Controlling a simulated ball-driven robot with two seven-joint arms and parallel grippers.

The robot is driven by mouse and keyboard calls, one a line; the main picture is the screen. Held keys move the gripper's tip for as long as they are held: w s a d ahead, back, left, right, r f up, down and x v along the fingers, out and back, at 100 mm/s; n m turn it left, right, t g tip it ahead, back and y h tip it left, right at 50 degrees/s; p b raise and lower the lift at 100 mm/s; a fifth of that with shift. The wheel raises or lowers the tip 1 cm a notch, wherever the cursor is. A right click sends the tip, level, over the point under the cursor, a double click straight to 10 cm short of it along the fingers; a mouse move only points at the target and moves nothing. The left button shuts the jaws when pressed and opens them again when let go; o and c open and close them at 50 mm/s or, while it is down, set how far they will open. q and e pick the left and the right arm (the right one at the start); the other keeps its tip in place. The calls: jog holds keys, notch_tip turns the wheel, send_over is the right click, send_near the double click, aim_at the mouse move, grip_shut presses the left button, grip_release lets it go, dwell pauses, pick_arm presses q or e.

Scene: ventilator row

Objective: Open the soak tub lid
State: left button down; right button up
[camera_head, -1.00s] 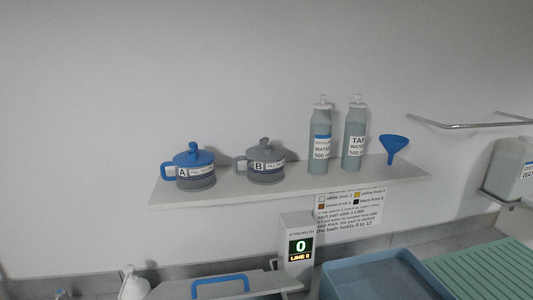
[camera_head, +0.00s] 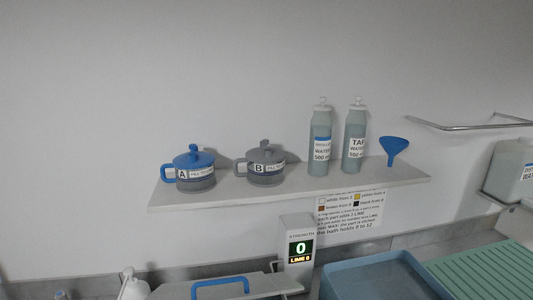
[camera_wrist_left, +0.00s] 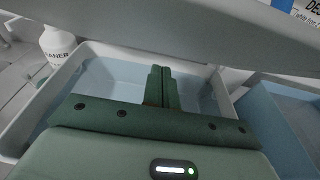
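The soak tub lid (camera_head: 262,282) is a pale grey panel with a blue bar handle (camera_head: 220,284) at the bottom of the head view. In the left wrist view a broad grey panel, apparently the lid (camera_wrist_left: 150,25), stretches across the top, above an open pale tub (camera_wrist_left: 28,125) with bluish liquid inside. The lid seems raised off the tub. My left gripper (camera_wrist_left: 162,72) points over the tub's interior, below that panel, its dark green fingers together with nothing seen between them. Whether they touch the lid is unclear. My right gripper is out of view.
A strength display box (camera_head: 297,249) reading 0 stands right of the lid. A blue tray (camera_head: 375,275) and a green ribbed mat (camera_head: 490,270) lie further right. A white cleaner bottle (camera_wrist_left: 57,42) stands left. A shelf (camera_head: 290,193) above holds two pots, two bottles and a funnel.

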aim_at(221, 292)
pick_arm(q)
jog(key=shift+w+r, duration=0.1)
dwell(0.3)
jog(key=shift+w+a+r+p, duration=0.1)
jog(key=shift+w+r+p, duration=0.45)
jog(key=shift+r+p, duration=0.25)
jog(key=shift+w+a+r+p, duration=0.1)
jog(key=shift+w+r+p, duration=0.4)
jog(key=shift+r+p, duration=0.25)
jog(key=shift+w+a+r, duration=0.1)
jog(key=shift+w+r, duration=0.3)
jog(key=shift+w+a+r+p, duration=0.15)
jog(key=shift+w+r+p, duration=0.5)
jog(key=shift+r, duration=0.1)
jog(key=shift+w+a+r+p, duration=0.1)
jog(key=shift+w+r+p, duration=0.5)
jog(key=shift+r, duration=0.1)
jog(key=shift+w, duration=0.1)
